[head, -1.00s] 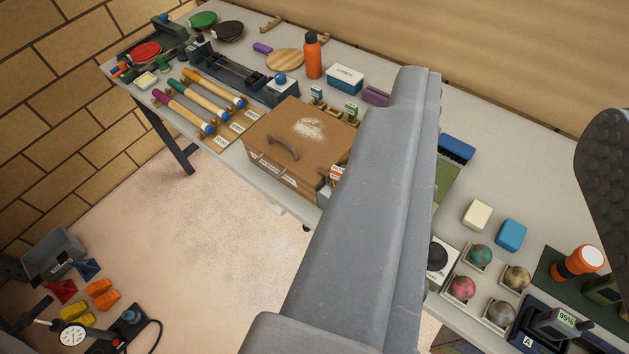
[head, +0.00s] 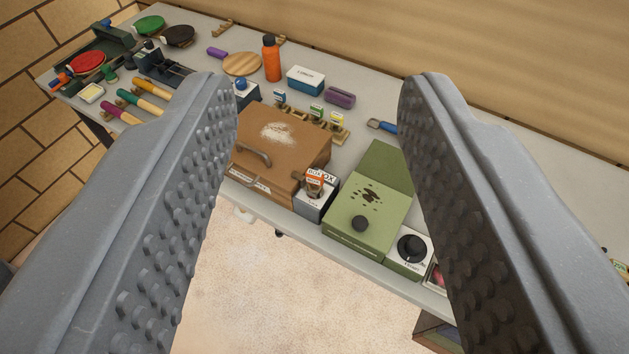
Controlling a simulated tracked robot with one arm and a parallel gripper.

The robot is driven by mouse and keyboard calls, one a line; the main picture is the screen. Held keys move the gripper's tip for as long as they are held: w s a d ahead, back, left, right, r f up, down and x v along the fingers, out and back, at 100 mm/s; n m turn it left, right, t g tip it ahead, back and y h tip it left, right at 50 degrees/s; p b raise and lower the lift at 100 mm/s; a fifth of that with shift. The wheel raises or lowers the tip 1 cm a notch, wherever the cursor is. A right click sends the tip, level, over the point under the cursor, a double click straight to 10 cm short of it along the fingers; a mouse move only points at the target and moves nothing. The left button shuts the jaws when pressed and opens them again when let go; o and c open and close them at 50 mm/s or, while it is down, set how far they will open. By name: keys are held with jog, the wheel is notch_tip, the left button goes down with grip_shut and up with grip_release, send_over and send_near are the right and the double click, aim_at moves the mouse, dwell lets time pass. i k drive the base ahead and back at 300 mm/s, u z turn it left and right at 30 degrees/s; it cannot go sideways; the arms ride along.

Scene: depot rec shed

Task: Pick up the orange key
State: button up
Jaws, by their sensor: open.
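A small orange tag with a white label (head: 315,178), apparently the orange key, stands at the top of a small grey box (head: 317,204) on the bench. Its shaft is too small to make out. My gripper (head: 320,85) is open and empty, with one studded grey finger on each side of the picture. The tag shows in the gap between the fingers, apart from both. Other tags in blue, green and yellow stand on a wooden rack (head: 337,131) behind it.
A brown case (head: 295,140) with a handle stands left of the grey box. A green box (head: 375,218) and a black dial unit (head: 411,250) stand to the right. An orange bottle (head: 271,58) and a blue-and-white box (head: 305,80) are behind. The floor in front is clear.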

aim_at(316, 179)
jog(key=k, duration=1.3)
jog(key=z, duration=0.4)
jog(key=i, duration=1.05)
jog(key=u, duration=0.3)
jog(key=i, duration=0.95)
jog(key=u, duration=0.85)
